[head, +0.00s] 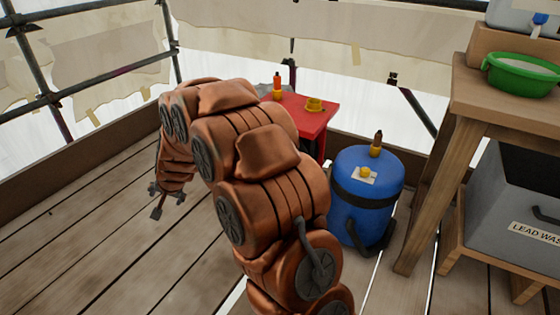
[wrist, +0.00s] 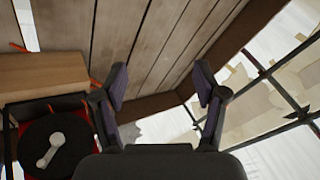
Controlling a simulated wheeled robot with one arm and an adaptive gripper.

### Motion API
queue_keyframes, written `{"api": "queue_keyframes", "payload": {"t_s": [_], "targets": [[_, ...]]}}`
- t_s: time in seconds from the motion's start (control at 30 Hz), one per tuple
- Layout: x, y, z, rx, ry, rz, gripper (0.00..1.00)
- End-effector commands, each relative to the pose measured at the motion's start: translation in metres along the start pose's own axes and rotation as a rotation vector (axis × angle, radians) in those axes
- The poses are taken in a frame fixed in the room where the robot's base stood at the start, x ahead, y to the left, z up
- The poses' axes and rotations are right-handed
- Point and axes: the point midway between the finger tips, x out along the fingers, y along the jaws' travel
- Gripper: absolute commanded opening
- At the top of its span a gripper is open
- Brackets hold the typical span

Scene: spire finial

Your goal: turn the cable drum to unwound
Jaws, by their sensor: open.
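A round black disc that looks like the cable drum (wrist: 72,150) shows at the lower left of the wrist view. A pale grey crank or handle (wrist: 49,150) lies across its face, and parts of a red frame show around it. Bits of orange cable show near it. I cannot make out the drum in the head view, where my arm blocks much of the middle. My gripper (wrist: 161,86) is open and empty, with the drum off to the left of its fingers. In the head view my gripper (head: 168,201) hangs above the plank floor at the left.
A red table (head: 312,118) with an orange bottle (head: 277,85) and a yellow piece (head: 314,103) stands behind my arm. A blue drum-shaped vessel (head: 350,205) and a wooden bench (head: 470,95) stand at right. A wooden box (wrist: 42,75) sits beside the disc. Floor at left is clear.

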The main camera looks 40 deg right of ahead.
Motion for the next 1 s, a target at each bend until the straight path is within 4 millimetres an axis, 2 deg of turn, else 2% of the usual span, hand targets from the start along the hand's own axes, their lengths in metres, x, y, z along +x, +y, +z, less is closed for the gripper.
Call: {"api": "queue_keyframes", "payload": {"t_s": [0.03, 0.27, 0.3, 0.47, 0.6, 0.8, 1.0], "targets": [[0.016, 0.002, -0.017, 0.046, 0.041, -0.003, 0.71], [0.071, 0.022, -0.097, 0.247, 0.273, -0.028, 0.71], [0.078, 0.027, -0.112, 0.28, 0.319, -0.033, 0.71], [0.107, 0.062, -0.161, 0.407, 0.493, -0.032, 0.71], [0.125, 0.101, -0.198, 0.504, 0.651, -0.026, 0.71], [0.136, 0.168, -0.24, 0.618, 0.896, -0.011, 0.71], [0.132, 0.242, -0.263, 0.695, 1.148, 0.013, 0.71]]}}
